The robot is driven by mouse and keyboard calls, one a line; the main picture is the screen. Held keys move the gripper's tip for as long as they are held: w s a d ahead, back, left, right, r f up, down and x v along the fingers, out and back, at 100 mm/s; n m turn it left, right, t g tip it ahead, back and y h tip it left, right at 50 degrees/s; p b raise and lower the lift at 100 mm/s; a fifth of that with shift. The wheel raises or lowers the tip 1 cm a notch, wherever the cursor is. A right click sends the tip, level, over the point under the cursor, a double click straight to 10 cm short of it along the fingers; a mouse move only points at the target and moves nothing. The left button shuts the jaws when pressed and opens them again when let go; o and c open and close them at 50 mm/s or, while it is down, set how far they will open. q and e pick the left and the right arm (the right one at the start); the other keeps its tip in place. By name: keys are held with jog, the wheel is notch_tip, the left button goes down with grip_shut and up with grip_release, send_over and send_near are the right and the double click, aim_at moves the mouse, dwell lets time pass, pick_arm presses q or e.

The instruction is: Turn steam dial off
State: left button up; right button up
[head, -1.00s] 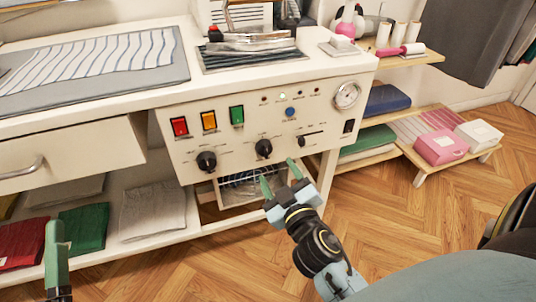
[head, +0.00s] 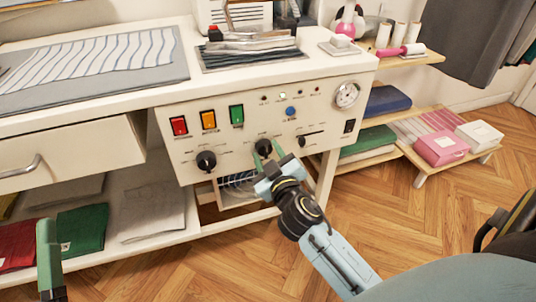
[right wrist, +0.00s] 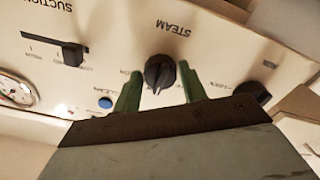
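The steam dial is a black knob (right wrist: 160,72) labelled STEAM in the right wrist view. In the head view the dial (head: 264,146) is the right one of two black knobs on the white control panel (head: 185,148). My right gripper (head: 268,156) is open in front of it. In the right wrist view its green fingers (right wrist: 160,90) stand on either side of the knob, with a gap on each side. Whether they reach over the knob in depth is hard to tell. My left gripper (head: 47,250) shows only partly at the lower left, away from the panel.
Another black knob (head: 206,160) is to the left on the panel. A slider (head: 306,140), a blue button (head: 291,111) and a round gauge (head: 347,95) are to the right. Red, orange and green switches (head: 237,115) sit above.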

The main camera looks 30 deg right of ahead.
jog(key=c, duration=0.6)
jog(key=shift+o, duration=0.2)
pick_arm(q)
jog(key=shift+w, duration=0.15)
pick_arm(e)
jog(key=shift+n, duration=0.5)
jog(key=shift+n+p, duration=0.3)
jog(key=shift+p, duration=0.1)
jog(key=n+p, duration=0.1)
jog(key=n, duration=0.2)
jog(key=shift+r, duration=0.1)
jog(key=n+p, duration=0.1)
jog(key=n, duration=0.4)
jog(key=shift+p, duration=0.4)
pick_arm(q)
notch_tip(320, 180, down, 14)
jog(key=a+g+y, duration=0.2)
jog(key=g+y, duration=0.1)
jog(key=g, duration=0.7)
jog(key=shift+a+y, duration=0.25)
jog(key=shift+y, duration=0.05)
pick_arm(e)
jog(key=shift+n, duration=1.3)
